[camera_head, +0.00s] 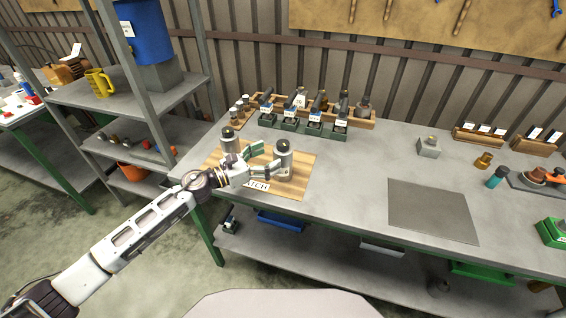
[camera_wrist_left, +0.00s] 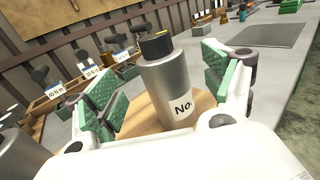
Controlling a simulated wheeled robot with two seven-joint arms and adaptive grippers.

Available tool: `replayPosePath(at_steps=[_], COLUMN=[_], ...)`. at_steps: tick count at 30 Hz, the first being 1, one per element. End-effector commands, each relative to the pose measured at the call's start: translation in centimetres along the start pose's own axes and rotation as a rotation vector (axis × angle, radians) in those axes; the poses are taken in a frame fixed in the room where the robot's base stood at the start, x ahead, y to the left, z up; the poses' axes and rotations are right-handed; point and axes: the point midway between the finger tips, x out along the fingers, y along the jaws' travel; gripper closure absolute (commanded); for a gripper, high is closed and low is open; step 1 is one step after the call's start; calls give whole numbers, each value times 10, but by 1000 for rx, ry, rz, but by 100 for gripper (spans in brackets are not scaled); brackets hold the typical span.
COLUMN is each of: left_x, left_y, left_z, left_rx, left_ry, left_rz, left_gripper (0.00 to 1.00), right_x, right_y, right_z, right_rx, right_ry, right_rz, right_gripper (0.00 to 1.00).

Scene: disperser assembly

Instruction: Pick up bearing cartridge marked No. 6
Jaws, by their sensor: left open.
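A grey cylindrical cartridge (camera_head: 283,165) with a dark top stands upright on the wooden board (camera_head: 298,188). In the left wrist view the cartridge (camera_wrist_left: 167,82) shows a white label reading "No."; the number is not visible. A second grey cartridge (camera_head: 229,142) stands to its left on the board, and part of it shows at the lower left of the left wrist view (camera_wrist_left: 25,157). My left gripper (camera_head: 262,160) is open, with its green-padded fingers on either side of the labelled cartridge. In the left wrist view, gaps show between pads and cartridge. My right gripper is not in view.
A wooden rack (camera_head: 358,120) and green holders with labels (camera_head: 315,128) stand behind the board. A small metal block (camera_head: 428,147) and a flat grey plate (camera_head: 432,208) lie to the right. The bench between board and plate is clear.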

Motion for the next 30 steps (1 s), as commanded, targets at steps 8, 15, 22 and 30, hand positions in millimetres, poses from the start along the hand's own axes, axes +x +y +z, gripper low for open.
replayPosePath(at_steps=[8, 15, 22, 30], left_x=[7, 7, 18, 44], left_y=[-1, -1, -1, -1], left_z=[0, 0, 0, 0], left_rx=[0, 0, 0, 1], left_ry=[0, 0, 0, 0], left_rz=[-1, -1, -2, -2], left_gripper=[17, 17, 17, 17], right_x=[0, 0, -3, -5], right_y=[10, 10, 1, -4], right_z=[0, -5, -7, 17], right_rx=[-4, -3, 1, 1], right_ry=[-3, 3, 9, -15], right_rz=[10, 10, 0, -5], right_gripper=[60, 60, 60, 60])
